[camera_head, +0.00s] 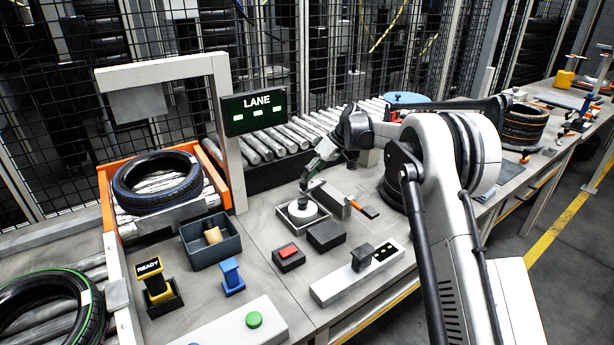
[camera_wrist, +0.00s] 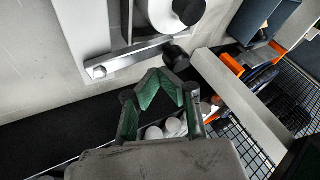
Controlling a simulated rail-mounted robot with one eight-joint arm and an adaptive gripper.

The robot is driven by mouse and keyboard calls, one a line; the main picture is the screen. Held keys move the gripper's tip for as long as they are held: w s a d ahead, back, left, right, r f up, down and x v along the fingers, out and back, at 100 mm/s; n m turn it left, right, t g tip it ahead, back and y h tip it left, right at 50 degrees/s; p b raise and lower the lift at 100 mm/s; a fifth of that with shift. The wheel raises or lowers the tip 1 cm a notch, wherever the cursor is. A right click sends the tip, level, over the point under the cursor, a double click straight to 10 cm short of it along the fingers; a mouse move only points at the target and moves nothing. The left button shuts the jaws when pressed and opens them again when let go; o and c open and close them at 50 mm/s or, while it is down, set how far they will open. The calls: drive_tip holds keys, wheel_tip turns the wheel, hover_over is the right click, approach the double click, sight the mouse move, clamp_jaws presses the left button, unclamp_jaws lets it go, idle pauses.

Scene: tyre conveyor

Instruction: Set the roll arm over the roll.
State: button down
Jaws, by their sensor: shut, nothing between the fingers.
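The white roll (camera_head: 302,212) sits in a square frame on the bench. In the wrist view, part of the roll (camera_wrist: 160,18) with its dark core shows at the top edge. The roll arm (camera_wrist: 135,60) is a flat grey bar with a bolt at its left end and a black knob (camera_wrist: 176,57) at its right end. It lies beside the roll, along the near edge of the pale plate. My gripper (camera_wrist: 163,76) is shut and empty, with its green fingertips just short of the knob in the picture. In the head view, my gripper (camera_head: 312,174) is above the roll's frame.
A red-button box (camera_head: 289,257), a dark block (camera_head: 326,235) and an orange-tipped tool (camera_head: 365,208) lie nearby. A blue-grey bin (camera_head: 211,240) stands left. The lane display post (camera_head: 229,140) and roller conveyor (camera_head: 270,147) are behind. My arm covers part of the bench at right.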

drive_tip(key=shift+s+a, duration=0.2)
drive_tip(key=shift+s, duration=0.25)
drive_tip(key=shift+s+a, duration=0.2)
drive_tip(key=shift+s, duration=0.05)
drive_tip(key=shift+d, duration=0.1)
drive_tip(key=shift+w+d, duration=0.1)
drive_tip(key=shift+d, duration=0.1)
drive_tip(key=shift+w, duration=0.1)
